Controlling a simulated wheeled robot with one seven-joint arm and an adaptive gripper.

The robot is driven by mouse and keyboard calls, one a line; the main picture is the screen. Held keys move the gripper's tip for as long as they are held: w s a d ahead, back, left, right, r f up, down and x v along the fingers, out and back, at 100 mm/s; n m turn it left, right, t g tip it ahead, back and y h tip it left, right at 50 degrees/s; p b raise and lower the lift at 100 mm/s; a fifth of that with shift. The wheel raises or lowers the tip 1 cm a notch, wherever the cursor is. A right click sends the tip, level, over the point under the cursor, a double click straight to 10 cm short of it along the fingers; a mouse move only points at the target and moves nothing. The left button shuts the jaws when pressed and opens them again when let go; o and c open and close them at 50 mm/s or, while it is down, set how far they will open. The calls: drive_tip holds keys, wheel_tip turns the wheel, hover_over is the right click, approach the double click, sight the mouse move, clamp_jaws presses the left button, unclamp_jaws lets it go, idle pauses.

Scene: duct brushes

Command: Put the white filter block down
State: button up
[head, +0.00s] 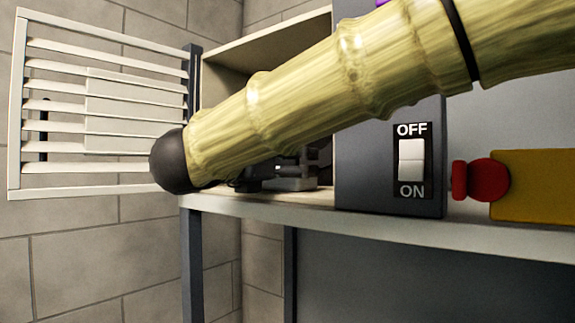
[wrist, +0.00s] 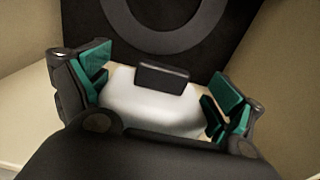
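In the wrist view the white filter block (wrist: 150,105), a pale block with rounded edges, lies between my gripper's two green-padded fingers. A small dark grey tab (wrist: 162,77) stands at its far side. My gripper (wrist: 160,100) is open, with its pads spread to either side of the block; a narrow pale strip shows by the right pad. Contact at the left pad is hard to tell. In the head view part of my gripper (head: 285,172) shows low over the shelf (head: 320,197), behind my arm. The block cannot be made out there.
A black panel with a grey ring (wrist: 165,45) stands beyond the block, with beige walls at both sides. In the head view, a grey switch box (head: 375,190) with an OFF/ON switch, a red knob (head: 482,180) and a yellow block (head: 540,185) stand right. A louvred grille (head: 100,175) is left.

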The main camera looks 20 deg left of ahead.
drive_tip(key=shift+r, duration=0.15)
idle(0.3)
drive_tip(key=shift+r+p, duration=0.15)
drive_tip(key=shift+p, duration=0.35)
drive_tip(key=b+v, duration=0.8)
drive_tip(key=v, duration=0.4)
